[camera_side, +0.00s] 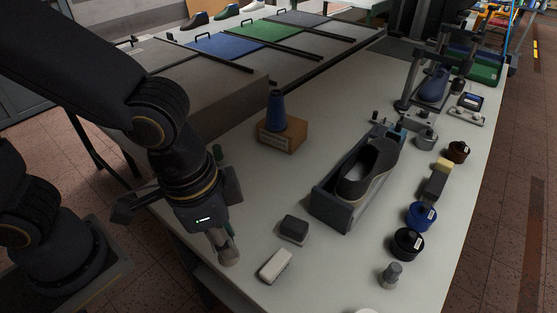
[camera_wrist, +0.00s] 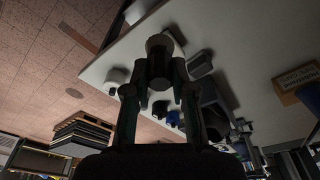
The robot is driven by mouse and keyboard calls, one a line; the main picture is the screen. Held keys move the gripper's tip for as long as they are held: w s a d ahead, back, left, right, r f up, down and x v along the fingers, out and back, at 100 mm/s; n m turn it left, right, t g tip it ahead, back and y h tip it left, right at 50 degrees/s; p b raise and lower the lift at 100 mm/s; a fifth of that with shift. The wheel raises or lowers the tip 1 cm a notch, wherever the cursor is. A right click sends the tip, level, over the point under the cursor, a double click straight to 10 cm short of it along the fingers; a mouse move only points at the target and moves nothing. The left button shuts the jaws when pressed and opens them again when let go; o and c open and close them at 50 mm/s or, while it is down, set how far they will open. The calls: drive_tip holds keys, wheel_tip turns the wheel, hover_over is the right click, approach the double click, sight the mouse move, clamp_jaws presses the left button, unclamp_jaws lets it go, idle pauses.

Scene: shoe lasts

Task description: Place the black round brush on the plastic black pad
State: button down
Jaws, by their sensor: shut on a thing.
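My gripper (camera_side: 224,240) is over the near left edge of the white table, pointing down. It is shut on a round, stubby thing (camera_side: 229,257) with a pale greyish end, which I take to be the round brush. In the wrist view the brush (camera_wrist: 160,46) sits between the two fingertips (camera_wrist: 160,88), its round end facing away from my gripper. A small black block (camera_side: 293,228), which looks like the black pad, lies on the table to the right of my gripper. I cannot tell whether the brush touches the table.
A grey holder (camera_side: 331,207) with a dark shoe stands farther right. Round tins (camera_side: 408,243) line the right side.

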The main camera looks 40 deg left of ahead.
drive_tip(key=w+a+r+n, duration=0.2)
drive_tip(key=w+a+r, duration=0.1)
drive_tip(key=w+a, duration=0.2)
hover_over(295, 224)
wheel_tip(295, 224, down, 10)
drive_tip(key=shift+s+a+r, duration=0.1)
drive_tip(key=shift+s, duration=0.05)
drive_tip(key=shift+f, duration=1.7)
drive_tip(key=shift+f, duration=0.1)
drive_tip(key=c, duration=1)
unclamp_jaws()
drive_tip(key=shift+o, duration=0.2)
